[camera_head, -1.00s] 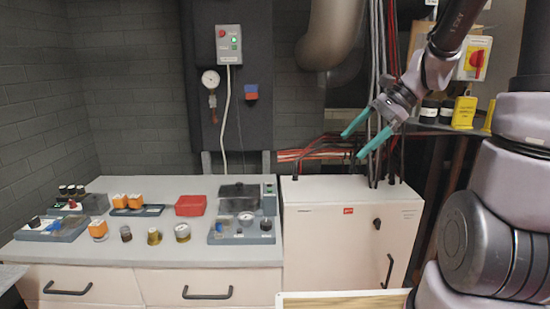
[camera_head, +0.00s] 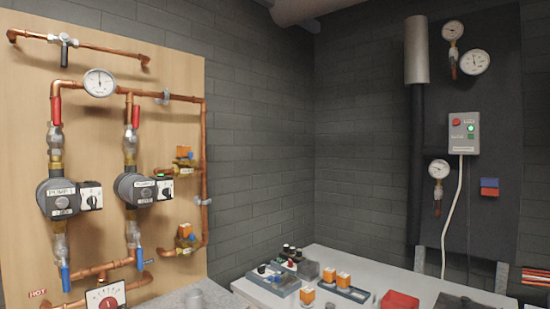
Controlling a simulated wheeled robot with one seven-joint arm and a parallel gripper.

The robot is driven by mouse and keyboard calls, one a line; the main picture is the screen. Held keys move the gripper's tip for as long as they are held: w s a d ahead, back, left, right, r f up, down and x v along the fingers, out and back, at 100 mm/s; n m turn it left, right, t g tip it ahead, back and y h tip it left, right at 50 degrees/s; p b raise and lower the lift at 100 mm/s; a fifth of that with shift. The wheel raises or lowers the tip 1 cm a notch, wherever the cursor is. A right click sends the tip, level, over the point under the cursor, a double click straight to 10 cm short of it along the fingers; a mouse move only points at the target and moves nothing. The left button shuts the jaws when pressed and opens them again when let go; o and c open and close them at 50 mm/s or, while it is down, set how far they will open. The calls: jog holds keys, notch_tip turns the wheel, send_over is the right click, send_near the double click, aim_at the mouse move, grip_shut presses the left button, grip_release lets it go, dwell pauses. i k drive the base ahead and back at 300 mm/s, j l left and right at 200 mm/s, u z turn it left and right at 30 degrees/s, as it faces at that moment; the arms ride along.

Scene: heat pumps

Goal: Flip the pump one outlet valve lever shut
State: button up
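Pump one (camera_head: 62,195), a dark round pump with a label reading PUMP 1, is on the wooden board at the left of the head view. A red lever (camera_head: 56,107) is on the copper pipe above it, pointing up in line with the pipe. A blue lever (camera_head: 65,278) hangs downward on the pipe below it. No label shows which of these is the outlet valve. My gripper is out of view.
Pump two (camera_head: 132,188) is right of pump one, with its own red lever (camera_head: 136,117) and blue lever (camera_head: 139,258). A pressure gauge (camera_head: 99,83) sits on the top pipe. A worktop (camera_head: 345,255) with small parts stands at lower right.

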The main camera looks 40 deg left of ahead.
aim_at(56, 138)
jog(key=u, duration=3)
